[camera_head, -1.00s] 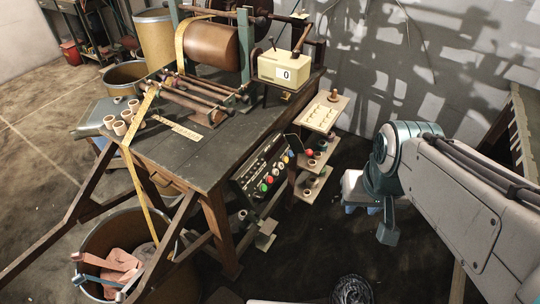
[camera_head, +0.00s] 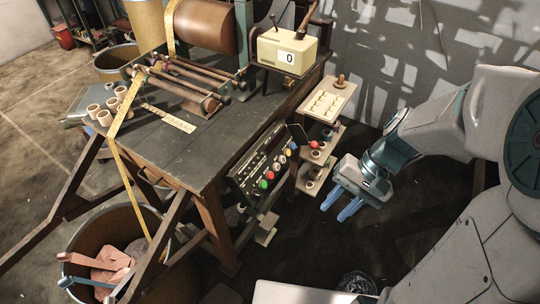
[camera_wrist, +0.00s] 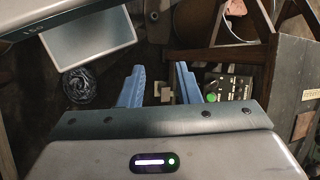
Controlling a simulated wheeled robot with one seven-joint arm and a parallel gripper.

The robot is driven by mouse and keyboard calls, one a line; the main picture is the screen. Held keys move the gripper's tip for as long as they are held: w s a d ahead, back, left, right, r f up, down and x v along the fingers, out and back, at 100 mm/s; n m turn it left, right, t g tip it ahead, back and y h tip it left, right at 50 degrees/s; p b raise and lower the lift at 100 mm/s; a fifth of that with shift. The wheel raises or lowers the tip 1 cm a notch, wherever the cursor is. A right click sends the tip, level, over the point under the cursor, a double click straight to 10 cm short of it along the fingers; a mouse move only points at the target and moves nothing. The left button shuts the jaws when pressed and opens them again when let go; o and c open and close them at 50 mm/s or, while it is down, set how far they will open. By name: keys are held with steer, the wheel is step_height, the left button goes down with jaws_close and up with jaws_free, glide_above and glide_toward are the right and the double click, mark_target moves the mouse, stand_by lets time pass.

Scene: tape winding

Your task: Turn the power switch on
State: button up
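A dark control panel (camera_head: 252,178) hangs below the front edge of the workbench. It carries a row of coloured buttons, including a green button (camera_head: 263,184), a red one and a blue one. A small dark plate (camera_head: 297,133) stands up at the panel's right end. I cannot tell which control is the power switch. My gripper (camera_head: 341,207) is open and empty, to the right of the panel and apart from it. In the wrist view its two blue fingers (camera_wrist: 159,77) are spread. The panel (camera_wrist: 240,82) and its green button (camera_wrist: 211,97) show just right of them.
The workbench (camera_head: 185,170) holds a winding drum (camera_head: 205,25) and a cream counter box (camera_head: 285,50) reading 0. A small tiered shelf (camera_head: 345,93) stands right of the panel, close to my gripper. A large bin (camera_head: 75,245) is at lower left. Dark floor lies below the gripper.

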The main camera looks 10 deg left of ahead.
steer(key=w+a+f+m+g+y+b, duration=0.2)
steer(key=w+a+f+m+y+b, duration=0.25)
steer(key=f+y, duration=0.4)
steer(key=m+t+y+b, duration=0.3)
steer(key=m+t+y, duration=0.1)
steer(key=m+t, duration=0.2)
glide_toward(258, 195)
steer(key=a, duration=0.8)
steer(key=shift+w+a, duration=0.25)
steer(key=shift+a, duration=0.15)
jaws_close()
